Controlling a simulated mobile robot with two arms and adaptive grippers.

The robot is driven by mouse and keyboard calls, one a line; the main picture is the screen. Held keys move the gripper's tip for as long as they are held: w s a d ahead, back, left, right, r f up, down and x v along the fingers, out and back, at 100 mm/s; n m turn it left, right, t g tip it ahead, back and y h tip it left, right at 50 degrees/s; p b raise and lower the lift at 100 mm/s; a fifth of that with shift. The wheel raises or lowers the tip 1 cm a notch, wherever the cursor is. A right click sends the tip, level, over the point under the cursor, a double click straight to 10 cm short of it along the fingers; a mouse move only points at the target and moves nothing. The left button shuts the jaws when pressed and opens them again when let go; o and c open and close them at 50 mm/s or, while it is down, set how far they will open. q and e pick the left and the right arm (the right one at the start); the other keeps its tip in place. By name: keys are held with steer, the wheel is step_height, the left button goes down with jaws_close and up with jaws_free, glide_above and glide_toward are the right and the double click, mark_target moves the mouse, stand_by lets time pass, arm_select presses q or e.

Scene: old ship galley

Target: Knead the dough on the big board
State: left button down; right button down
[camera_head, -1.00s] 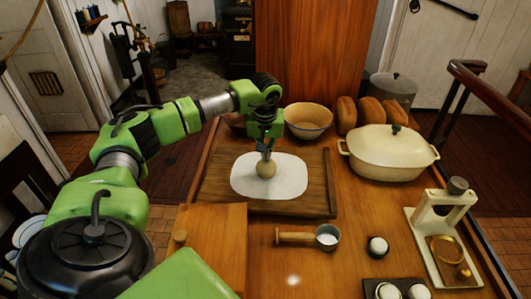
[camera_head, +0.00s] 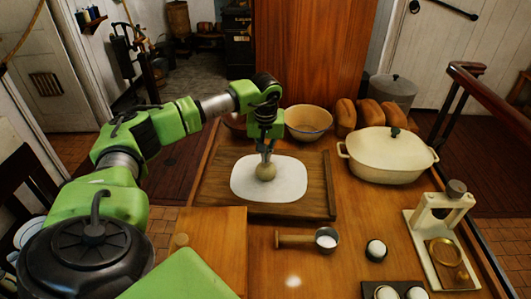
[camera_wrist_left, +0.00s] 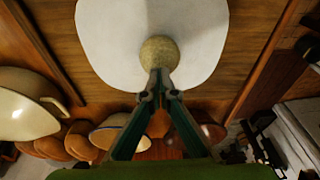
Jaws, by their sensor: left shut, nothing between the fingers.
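The dough (camera_head: 265,172) is a small pale beige ball on a white patch (camera_head: 290,187), perhaps flour, on the big wooden board (camera_head: 322,190). The dough also shows in the left wrist view (camera_wrist_left: 159,52), just past my fingertips. My left gripper (camera_head: 266,157) points down over the dough with its fingers shut and nothing between them. Its tips (camera_wrist_left: 159,80) are at the dough's edge in the wrist view; I cannot tell whether they touch or press it. My right gripper is not in view.
A bowl (camera_head: 309,122), several brown loaves (camera_head: 369,113) and a cream lidded pot (camera_head: 388,156) stand behind and right of the board.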

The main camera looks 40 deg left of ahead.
arm_select(q)
steer(key=shift+r, duration=0.25)
steer(key=shift+f, duration=0.2)
steer(key=shift+f+b, duration=0.55)
steer(key=shift+f, duration=0.1)
steer(key=shift+r, duration=0.1)
steer(key=shift+s+d+f, duration=0.1)
steer(key=shift+s+f, duration=0.05)
steer(key=shift+f, duration=0.15)
stand_by(0.8)
steer(key=shift+r+p, duration=0.55)
steer(key=shift+r, duration=0.2)
steer(key=shift+f, duration=0.2)
